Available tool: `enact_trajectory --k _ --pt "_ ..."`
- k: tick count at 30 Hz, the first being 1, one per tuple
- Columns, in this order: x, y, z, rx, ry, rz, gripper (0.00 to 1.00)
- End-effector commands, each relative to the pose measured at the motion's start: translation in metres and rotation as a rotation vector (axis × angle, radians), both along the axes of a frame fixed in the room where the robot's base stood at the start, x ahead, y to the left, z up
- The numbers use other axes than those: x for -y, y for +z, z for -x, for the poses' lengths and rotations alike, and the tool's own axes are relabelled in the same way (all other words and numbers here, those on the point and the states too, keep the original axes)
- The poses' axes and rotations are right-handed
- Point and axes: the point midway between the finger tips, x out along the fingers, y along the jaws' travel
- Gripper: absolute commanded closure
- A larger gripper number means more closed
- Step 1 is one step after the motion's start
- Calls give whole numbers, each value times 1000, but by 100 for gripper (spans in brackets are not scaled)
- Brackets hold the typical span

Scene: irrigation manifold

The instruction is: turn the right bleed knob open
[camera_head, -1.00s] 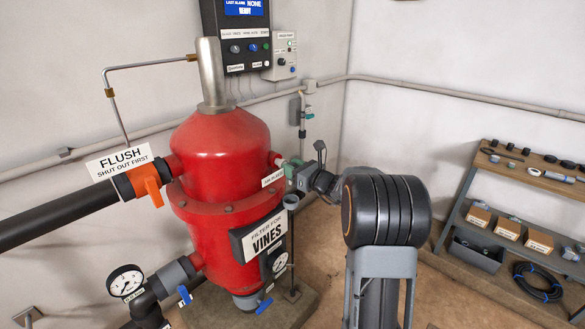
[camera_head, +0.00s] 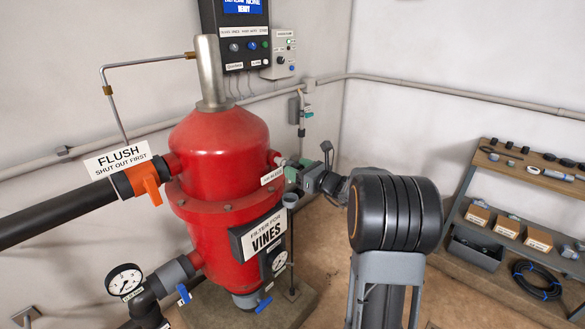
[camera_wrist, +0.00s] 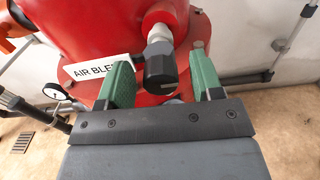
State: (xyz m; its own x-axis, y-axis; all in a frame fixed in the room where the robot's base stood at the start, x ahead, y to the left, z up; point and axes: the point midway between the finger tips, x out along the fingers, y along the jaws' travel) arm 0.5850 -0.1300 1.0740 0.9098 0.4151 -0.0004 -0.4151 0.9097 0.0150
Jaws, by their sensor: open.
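The bleed knob (camera_wrist: 160,71) is a dark cylinder with a flat end and a small light mark on it. It sits on a pale collar on a short red stub from the red filter tank (camera_head: 215,155). A white air bleed label (camera_wrist: 97,67) is to its left. My gripper (camera_wrist: 160,58) has two green fingers standing apart, one on each side of the knob. A gap shows on both sides, so contact is not visible. In the head view my gripper (camera_head: 293,172) is at the tank's right side, and the knob is mostly hidden there.
An orange-handled flush valve (camera_head: 149,184) is at the tank's left. A pressure gauge (camera_head: 124,281) and blue-handled valves (camera_head: 184,293) are low down. The control box (camera_head: 236,42) hangs behind. A shelf rack (camera_head: 470,215) stands right. Open floor lies between.

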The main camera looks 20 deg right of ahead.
Motion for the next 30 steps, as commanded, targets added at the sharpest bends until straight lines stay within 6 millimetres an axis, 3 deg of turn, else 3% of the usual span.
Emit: enact_trajectory --k 9,15,21,30 --pt "29 -1 60 0 -5 0 40" --pt "40 -1 87 0 -3 1 40" --pt "46 -1 100 0 -1 -1 40" --pt "46 0 102 -1 0 0 40"
